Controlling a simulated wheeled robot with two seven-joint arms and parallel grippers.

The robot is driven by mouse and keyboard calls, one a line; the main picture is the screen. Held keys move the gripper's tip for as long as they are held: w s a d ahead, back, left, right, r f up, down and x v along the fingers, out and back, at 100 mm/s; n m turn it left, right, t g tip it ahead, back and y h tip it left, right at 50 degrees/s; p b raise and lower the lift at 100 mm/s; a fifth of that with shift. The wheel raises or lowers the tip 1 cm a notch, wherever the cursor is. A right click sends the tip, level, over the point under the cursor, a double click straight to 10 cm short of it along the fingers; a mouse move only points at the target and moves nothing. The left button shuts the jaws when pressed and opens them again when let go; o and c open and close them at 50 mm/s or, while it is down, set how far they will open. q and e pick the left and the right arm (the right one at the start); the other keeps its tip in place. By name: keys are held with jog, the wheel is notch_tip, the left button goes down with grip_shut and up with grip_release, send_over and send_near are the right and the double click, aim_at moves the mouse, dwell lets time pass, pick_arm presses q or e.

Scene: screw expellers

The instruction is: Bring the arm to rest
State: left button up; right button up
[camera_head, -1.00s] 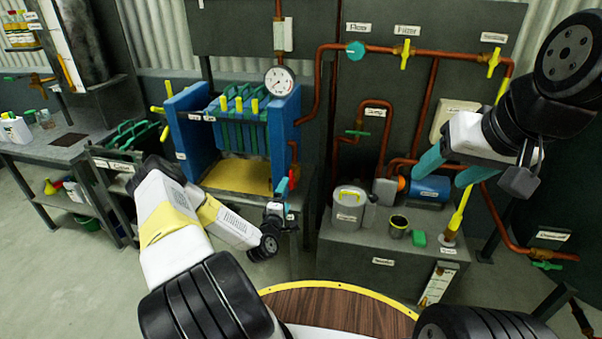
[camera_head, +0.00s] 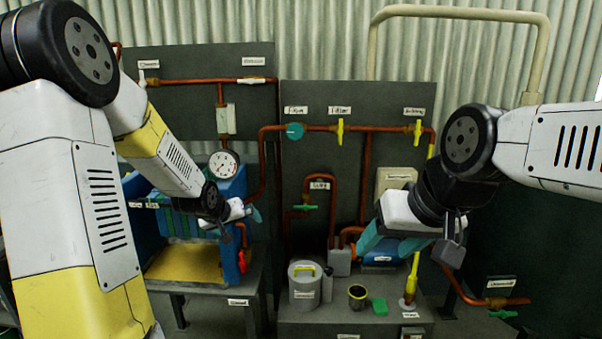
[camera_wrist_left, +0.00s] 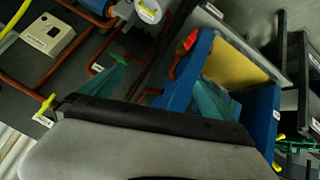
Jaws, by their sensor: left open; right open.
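My left arm comes in from the left in the head view and is bent, with its wrist in front of the blue press (camera_head: 226,190). My left gripper (camera_head: 241,222) is small there, with teal fingers beside the press's right side. In the left wrist view the fingers of the left gripper (camera_wrist_left: 158,95) are spread apart with nothing seen held between them. My right gripper (camera_head: 388,246) hangs in front of the pipe panel, its teal fingers apart and empty. It partly hides the blue cylinder (camera_head: 383,258) behind it.
Copper pipes (camera_head: 365,180) with valves run across the dark panel. A pressure gauge (camera_head: 223,164) stands above the press.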

pick_arm(q)
jog(key=s+d+r+m+g, duration=0.1)
jog(key=s+r, duration=0.3)
jog(key=s, duration=0.6)
jog(key=s+d+r+m+g, duration=0.1)
jog(key=s+r, duration=0.4)
jog(key=s, duration=0.5)
jog(key=s+d+r+m+g, duration=0.1)
jog(key=s+r, duration=0.4)
jog(key=s, duration=0.5)
jog(key=shift+d+h, duration=0.3)
jog(key=shift+d, duration=0.2)
